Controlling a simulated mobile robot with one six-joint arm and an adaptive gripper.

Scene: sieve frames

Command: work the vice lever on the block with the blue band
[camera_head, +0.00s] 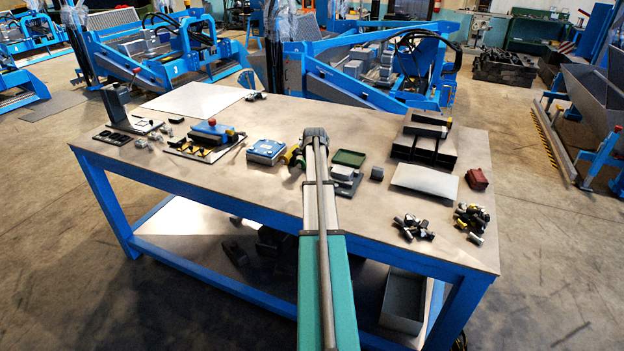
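My arm reaches from the bottom middle over the bench, ending at a dark grey joint near the bench's middle. My gripper's fingers cannot be made out behind the arm. A blue-and-grey block (266,151) sits on the bench just left of the arm. A yellow and black piece (291,157) lies between it and the arm; I cannot tell what it is. A grey block on a dark base (344,177), possibly the vice, stands just right of the arm and is partly hidden. No blue band or lever can be clearly made out.
The front left edge is clear.

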